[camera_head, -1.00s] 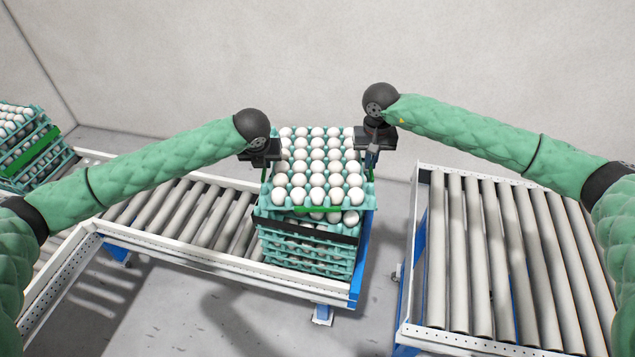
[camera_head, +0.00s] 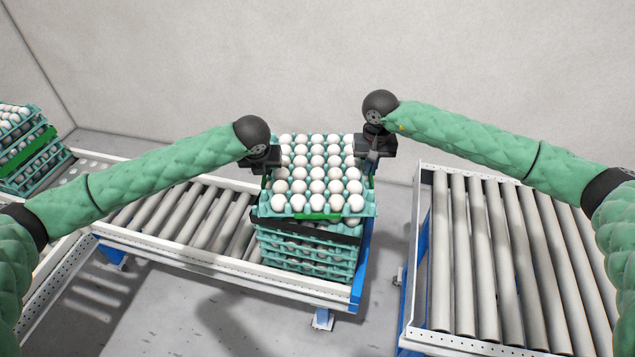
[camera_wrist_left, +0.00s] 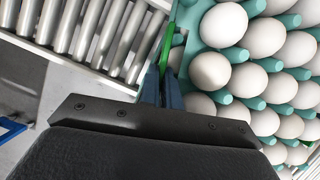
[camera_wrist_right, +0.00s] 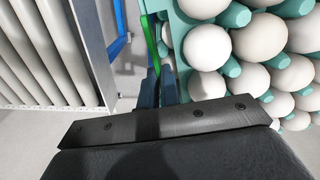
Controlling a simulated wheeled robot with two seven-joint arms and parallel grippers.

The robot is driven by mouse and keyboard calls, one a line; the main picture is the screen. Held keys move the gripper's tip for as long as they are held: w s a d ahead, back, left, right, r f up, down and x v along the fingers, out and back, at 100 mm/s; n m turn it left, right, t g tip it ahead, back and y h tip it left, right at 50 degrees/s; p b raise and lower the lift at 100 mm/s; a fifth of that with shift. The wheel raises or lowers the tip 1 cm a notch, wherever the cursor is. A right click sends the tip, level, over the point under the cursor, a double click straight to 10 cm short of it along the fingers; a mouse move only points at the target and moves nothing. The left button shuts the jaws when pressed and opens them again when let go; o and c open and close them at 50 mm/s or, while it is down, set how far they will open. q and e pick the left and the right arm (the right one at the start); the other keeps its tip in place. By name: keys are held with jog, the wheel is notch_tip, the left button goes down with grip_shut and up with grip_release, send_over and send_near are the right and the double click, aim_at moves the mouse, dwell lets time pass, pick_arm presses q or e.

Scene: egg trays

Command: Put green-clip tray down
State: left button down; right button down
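The green-clip tray (camera_head: 264,210) is a teal tray filled with white eggs, with a green clip (camera_head: 318,216) showing at its front edge. It sits on or just above a stack of teal egg trays (camera_head: 305,268) with a black band; I cannot tell whether they touch fully. My left gripper (camera_head: 264,172) is at the tray's left side, and my right gripper (camera_head: 372,170) is at its right side. In the left wrist view the fingers (camera_wrist_left: 163,88) close around the green clip strip at the edge. The right wrist view shows the same for the right fingers (camera_wrist_right: 160,85).
The stack stands at the end of a roller conveyor (camera_head: 190,215). Another roller conveyor (camera_head: 500,260) is at the right, with a floor gap between. A stack of egg trays with a green band (camera_head: 30,150) stands at the far left. A wall is behind.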

pick_arm(q)
jog(key=shift+a+f, duration=0.15)
jog(key=shift+f, duration=0.15)
pick_arm(e)
jog(key=shift+d+f, duration=0.1)
jog(key=shift+f, duration=0.2)
pick_arm(q)
jog(key=c, duration=1.6)
grip_release()
pick_arm(e)
jog(key=c, duration=1.6)
grip_release()
pick_arm(q)
jog(key=shift+s+r, duration=0.1)
jog(key=v, duration=0.7)
jog(key=shift+s+r, duration=0.1)
jog(key=shift+r, duration=0.25)
pick_arm(e)
jog(key=shift+r, duration=0.5)
notch_tip(320, 180, up, 11)
